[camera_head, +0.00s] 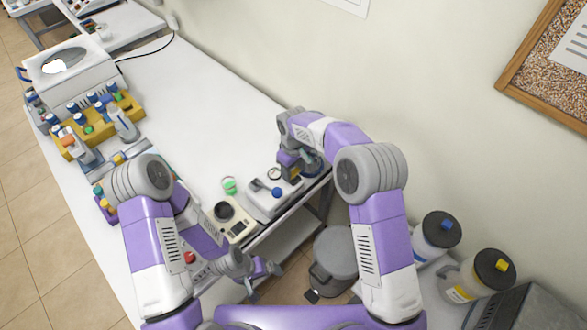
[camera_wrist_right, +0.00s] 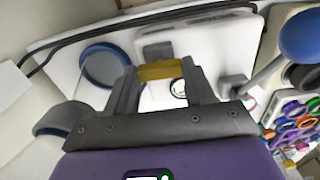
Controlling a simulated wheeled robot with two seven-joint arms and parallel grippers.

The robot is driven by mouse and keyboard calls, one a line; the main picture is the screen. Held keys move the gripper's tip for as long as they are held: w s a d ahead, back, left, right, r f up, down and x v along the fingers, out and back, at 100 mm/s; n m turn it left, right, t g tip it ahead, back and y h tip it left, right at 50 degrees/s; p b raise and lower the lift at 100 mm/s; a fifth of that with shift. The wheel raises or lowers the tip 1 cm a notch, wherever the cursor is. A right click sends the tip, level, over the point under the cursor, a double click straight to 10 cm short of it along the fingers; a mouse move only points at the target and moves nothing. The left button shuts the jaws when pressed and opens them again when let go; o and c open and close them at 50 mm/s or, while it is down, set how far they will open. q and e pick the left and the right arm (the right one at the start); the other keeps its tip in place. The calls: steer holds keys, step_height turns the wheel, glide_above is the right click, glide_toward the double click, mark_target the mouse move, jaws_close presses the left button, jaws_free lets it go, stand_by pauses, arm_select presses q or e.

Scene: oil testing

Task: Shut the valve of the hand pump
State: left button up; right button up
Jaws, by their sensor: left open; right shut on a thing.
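The hand pump (camera_head: 265,203) is a white unit with a blue ball knob on its lever, on the white table near its right edge. The blue knob (camera_wrist_right: 303,36) fills the upper right of the right wrist view. My right gripper (camera_wrist_right: 160,76) is shut on a yellow bar, which looks like the valve handle (camera_wrist_right: 160,71), above the pump's white base. In the head view, my right gripper (camera_head: 291,176) hides the valve. My left gripper (camera_head: 262,277) is open and empty, low in front of the table edge, apart from the pump.
A beige device with a round black top (camera_head: 238,229) and a green-and-white cup (camera_head: 229,185) stand left of the pump. A yellow rack (camera_head: 96,130) with bottles and a white bath (camera_head: 70,70) are farther left. The table's middle is clear.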

mark_target(293, 172)
steer(key=o, duration=1)
steer(key=shift+o, duration=0.2)
step_height(293, 172, up, 8)
steer(key=shift+f, duration=0.2)
steer(key=shift+p, duration=0.3)
